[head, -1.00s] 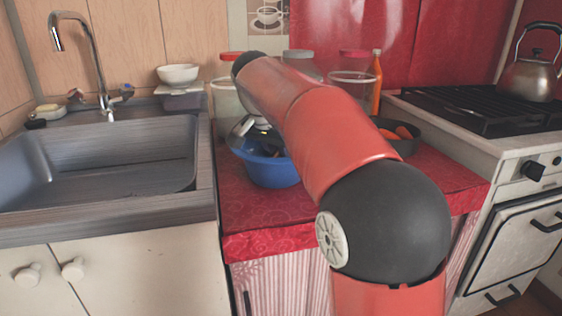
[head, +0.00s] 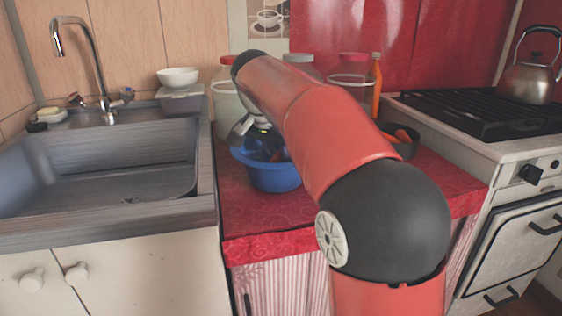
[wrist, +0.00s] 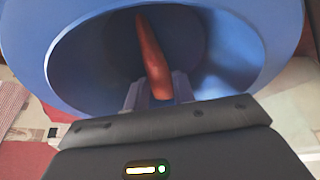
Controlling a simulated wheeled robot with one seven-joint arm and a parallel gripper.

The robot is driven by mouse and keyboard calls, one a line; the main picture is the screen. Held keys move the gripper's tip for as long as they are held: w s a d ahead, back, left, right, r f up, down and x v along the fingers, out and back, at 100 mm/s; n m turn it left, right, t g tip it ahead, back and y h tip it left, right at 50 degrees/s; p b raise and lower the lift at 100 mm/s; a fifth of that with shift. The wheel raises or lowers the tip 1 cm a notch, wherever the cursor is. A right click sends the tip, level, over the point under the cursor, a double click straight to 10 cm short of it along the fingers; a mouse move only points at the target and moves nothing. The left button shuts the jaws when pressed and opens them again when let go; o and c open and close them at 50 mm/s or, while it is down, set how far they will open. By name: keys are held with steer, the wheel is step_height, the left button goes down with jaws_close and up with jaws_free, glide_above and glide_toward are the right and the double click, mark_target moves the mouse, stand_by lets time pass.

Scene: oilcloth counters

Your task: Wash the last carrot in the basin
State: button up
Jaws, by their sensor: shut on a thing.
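The blue basin (head: 268,178) stands on the red counter, partly behind my arm. In the wrist view its rim and hollow (wrist: 75,85) fill the upper picture. My gripper (wrist: 157,92) is shut on an orange carrot (wrist: 152,55), which points away from the fingers into the hollow of the basin. Whether the carrot touches the basin floor or any water, I cannot tell. In the head view my arm hides the fingers, and a bit of orange (head: 286,154) shows inside the basin. A dark pot (head: 408,148) right of my arm holds more orange carrots (head: 404,134).
A grey sink (head: 120,165) with a tap (head: 95,65) lies left. Lidded jars (head: 352,75) and an orange bottle (head: 376,85) stand behind. A stove (head: 485,108) with a kettle (head: 530,72) is right.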

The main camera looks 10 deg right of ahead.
mark_target(278, 158)
steer(key=shift+r+p, duration=1.05)
steer(key=shift+r, duration=3.8)
step_height(278, 158, up, 4)
